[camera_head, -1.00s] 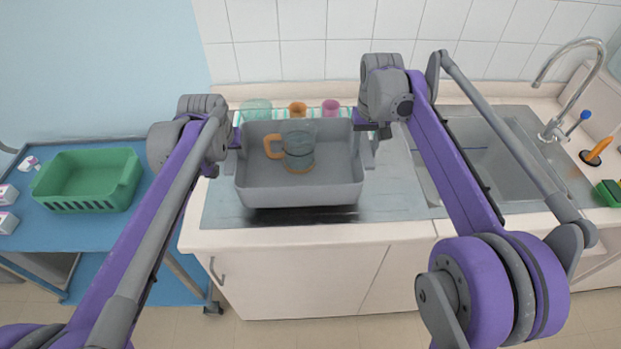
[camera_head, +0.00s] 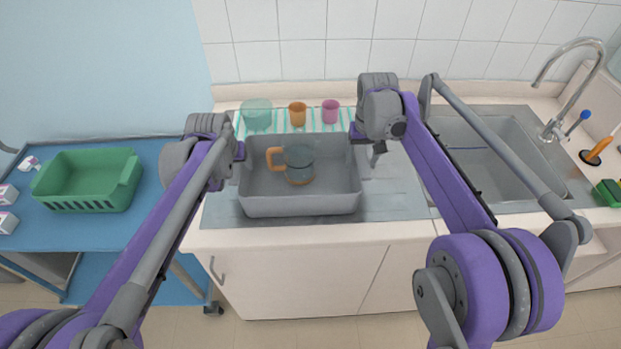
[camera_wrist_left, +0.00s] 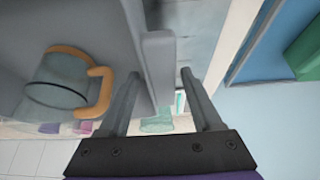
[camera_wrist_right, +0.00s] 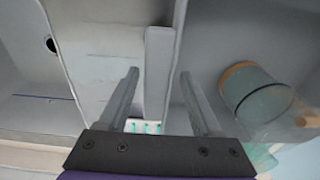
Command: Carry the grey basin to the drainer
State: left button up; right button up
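The grey basin (camera_head: 300,205) is level on the grey metal drainer (camera_head: 395,205) left of the sink and appears to rest on it. A clear mug with an orange handle (camera_head: 300,165) stands inside it. My left gripper (camera_head: 236,160) is at the basin's left wall. In the left wrist view its fingers (camera_wrist_left: 160,78) stand on both sides of that wall with gaps, open. My right gripper (camera_head: 368,150) is at the right wall. In the right wrist view its fingers (camera_wrist_right: 159,75) also straddle the wall with gaps, open.
A striped mat (camera_head: 279,122) behind the basin holds a clear bowl (camera_head: 257,115), an orange cup (camera_head: 298,114) and a pink cup (camera_head: 331,111). The sink (camera_head: 490,160) and tap (camera_head: 570,90) are to the right. A green crate (camera_head: 88,180) sits on the blue table at left.

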dwell(0.5)
jog(key=shift+r, duration=0.15)
pick_arm(q)
jog(key=v, duration=1.2)
pick_arm(e)
jog(key=r, duration=0.8)
jog(key=s+r, duration=0.1)
jog(key=r, duration=0.2)
jog(key=shift+r, duration=0.4)
